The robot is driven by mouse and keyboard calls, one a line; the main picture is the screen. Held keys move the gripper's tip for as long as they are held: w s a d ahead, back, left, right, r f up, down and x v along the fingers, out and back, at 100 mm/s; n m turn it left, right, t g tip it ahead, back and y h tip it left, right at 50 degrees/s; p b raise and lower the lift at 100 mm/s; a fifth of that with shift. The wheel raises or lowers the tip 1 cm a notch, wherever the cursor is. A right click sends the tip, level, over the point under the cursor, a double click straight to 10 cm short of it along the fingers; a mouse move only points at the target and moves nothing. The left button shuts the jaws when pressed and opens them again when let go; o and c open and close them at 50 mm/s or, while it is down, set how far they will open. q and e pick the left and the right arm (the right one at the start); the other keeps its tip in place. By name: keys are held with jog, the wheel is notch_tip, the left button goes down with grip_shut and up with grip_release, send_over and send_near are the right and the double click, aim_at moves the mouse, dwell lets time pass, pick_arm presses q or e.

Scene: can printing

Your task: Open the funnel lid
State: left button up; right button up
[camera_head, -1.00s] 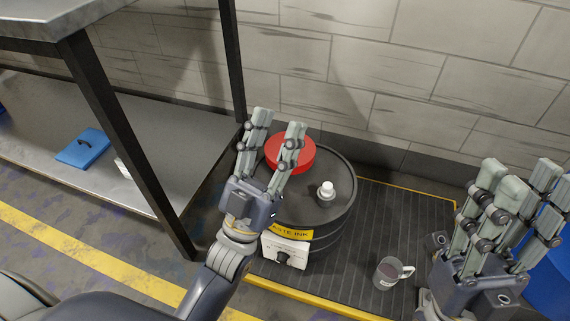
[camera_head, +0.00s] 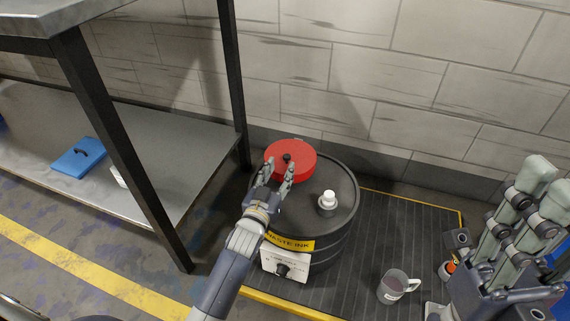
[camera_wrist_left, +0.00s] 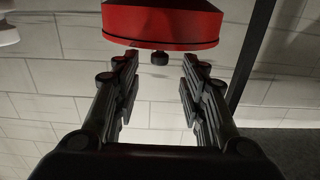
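The funnel lid (camera_head: 303,165) is a round red cover with a small black knob (camera_head: 287,158), lying shut on top of the black waste-ink drum (camera_head: 345,205). My left gripper (camera_head: 279,170) is open and empty at the near edge of the lid. In the left wrist view the red lid (camera_wrist_left: 163,24) is at the top, and its knob (camera_wrist_left: 159,58) shows between the two separated fingers of the left gripper (camera_wrist_left: 158,68), touching neither. My right gripper (camera_head: 530,200) is open and empty at the right, fingers pointing up, away from the drum.
A white cap (camera_head: 327,199) stands on the drum to the right of the lid. A grey mug (camera_head: 391,287) is on the dark ribbed platform (camera_head: 385,225). A metal shelf table (camera_head: 165,150) with a blue clipboard (camera_head: 77,157) stands left. A block wall (camera_head: 400,90) is behind.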

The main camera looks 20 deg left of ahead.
aim_at(286, 159)
pick_arm(q)
jog(key=shift+w+d+b, duration=0.15)
jog(key=shift+w+b, duration=0.65)
jog(key=shift+w, duration=1.7)
grip_shut()
